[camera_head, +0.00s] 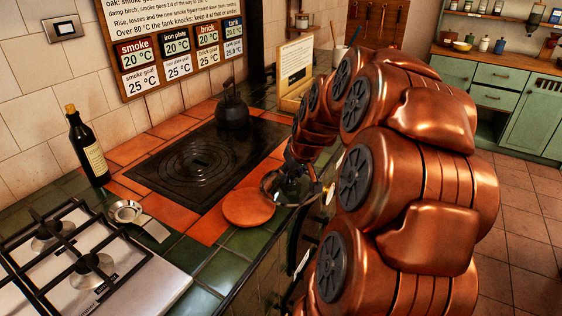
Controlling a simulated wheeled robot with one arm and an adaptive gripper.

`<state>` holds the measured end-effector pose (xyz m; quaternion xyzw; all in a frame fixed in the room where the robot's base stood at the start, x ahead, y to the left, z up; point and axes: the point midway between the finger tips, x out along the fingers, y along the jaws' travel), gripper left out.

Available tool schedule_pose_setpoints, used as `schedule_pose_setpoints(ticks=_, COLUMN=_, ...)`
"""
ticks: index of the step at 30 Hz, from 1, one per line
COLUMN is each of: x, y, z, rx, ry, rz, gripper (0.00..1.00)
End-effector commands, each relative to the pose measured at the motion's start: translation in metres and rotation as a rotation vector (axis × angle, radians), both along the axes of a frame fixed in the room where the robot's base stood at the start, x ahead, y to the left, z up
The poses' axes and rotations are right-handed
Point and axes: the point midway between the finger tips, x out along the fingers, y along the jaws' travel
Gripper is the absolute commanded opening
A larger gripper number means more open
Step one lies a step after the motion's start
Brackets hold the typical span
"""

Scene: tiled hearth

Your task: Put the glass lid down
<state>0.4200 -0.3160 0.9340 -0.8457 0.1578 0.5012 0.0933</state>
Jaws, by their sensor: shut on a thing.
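My gripper (287,184) is at the front edge of the tiled hearth, at the end of my copper-coloured arm. It is shut on the glass lid (268,184), of which a thin rounded rim shows at the gripper's left. The lid is small and see-through here, and much of it is hidden by the gripper. It is just behind and to the right of a round terracotta disc (248,207). I cannot tell whether the lid touches the surface below it.
A black iron plate (200,162) with a dark kettle (232,110) is behind. A gas hob (85,265), a small metal dish (125,211) and a dark bottle (87,150) are to the left. Green tiles (222,270) in front of the disc are bare.

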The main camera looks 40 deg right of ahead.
Motion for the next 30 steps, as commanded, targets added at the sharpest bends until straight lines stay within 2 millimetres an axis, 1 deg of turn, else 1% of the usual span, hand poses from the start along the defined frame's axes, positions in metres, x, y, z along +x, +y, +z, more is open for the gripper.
schedule_pose_setpoints(ticks=9, x=0.033, y=-0.027, z=-0.003, rx=0.001, ry=0.001, rz=0.0, gripper=0.08)
schedule_pose_setpoints(ticks=24, x=0.082, y=-0.073, z=-0.01, rx=0.0, ry=-0.001, rz=-0.002, gripper=0.08)
schedule_pose_setpoints(ticks=30, x=0.099, y=-0.089, z=-0.012, rx=0.0, ry=0.001, rz=-0.001, gripper=0.08)
